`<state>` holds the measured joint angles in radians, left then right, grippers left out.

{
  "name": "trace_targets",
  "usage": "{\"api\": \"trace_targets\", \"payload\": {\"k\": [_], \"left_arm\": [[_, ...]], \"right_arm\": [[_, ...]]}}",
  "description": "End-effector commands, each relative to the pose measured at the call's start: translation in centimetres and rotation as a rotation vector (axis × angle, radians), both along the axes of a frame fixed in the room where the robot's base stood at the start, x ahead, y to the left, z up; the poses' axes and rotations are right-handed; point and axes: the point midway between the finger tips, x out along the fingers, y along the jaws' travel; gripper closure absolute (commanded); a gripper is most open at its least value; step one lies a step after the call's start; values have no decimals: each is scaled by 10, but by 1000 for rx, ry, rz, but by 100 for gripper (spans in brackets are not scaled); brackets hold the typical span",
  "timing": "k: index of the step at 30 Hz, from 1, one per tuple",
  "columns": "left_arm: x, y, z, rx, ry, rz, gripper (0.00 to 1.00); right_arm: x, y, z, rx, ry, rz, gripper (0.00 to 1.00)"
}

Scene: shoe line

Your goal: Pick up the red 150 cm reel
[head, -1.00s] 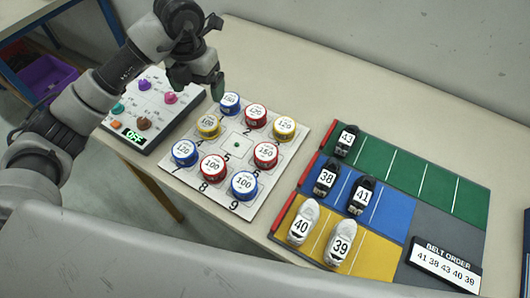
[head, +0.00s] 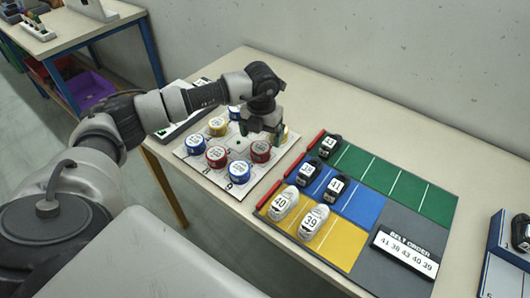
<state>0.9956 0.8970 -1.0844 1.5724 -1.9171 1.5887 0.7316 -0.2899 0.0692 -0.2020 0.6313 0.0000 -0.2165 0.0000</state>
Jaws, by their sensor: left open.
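The red 150 cm reel (head: 260,152) stands on the right side of the white numbered board (head: 180,151). In the earlier head view its top label reads 150; now the label is too small to read surely. My left gripper (head: 260,134) is open and empty, pointing down, just behind and above this reel in the picture. I cannot tell whether it touches the reel. The gripper hides the reel at the back middle of the board and part of the yellow reel (head: 285,136) at the back right. My right gripper is not in view.
Close by on the board stand a red reel (head: 216,157), a blue reel (head: 239,172) and a yellow reel (head: 217,126). Right of the board lies a coloured mat (head: 430,203) with several numbered shoes and a belt order sign (head: 405,250). The table behind is clear.

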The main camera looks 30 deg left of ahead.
Motion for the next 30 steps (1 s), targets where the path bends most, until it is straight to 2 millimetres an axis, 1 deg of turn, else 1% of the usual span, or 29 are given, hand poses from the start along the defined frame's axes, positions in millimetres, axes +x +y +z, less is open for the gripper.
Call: {"api": "trace_targets", "payload": {"k": [1, 2, 5, 8, 12, 14, 18, 24, 26, 30], "left_arm": [[-1, -1, -5, 0, 2, -2, 10], [0, -1, -7, -1, 1, -2, 10], [0, 0, -13, -1, 1, -2, 10], [-1, 3, -23, 1, 2, -2, 10], [-1, 7, -45, 0, 3, -2, 10], [0, 7, -53, -1, 1, -3, 10], [0, 7, -64, 1, -1, -2, 10], [0, 7, -64, 0, -2, -3, 10], [0, 7, -64, 0, -2, -3, 17], [0, 7, -64, 0, -2, -3, 39]], "right_arm": [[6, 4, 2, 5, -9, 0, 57], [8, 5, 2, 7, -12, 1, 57], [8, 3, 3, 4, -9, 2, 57], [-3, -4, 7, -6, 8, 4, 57], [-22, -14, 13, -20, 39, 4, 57], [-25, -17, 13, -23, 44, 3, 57], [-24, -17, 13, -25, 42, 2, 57], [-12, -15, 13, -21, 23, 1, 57], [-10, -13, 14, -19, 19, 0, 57], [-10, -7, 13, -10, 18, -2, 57]]}}
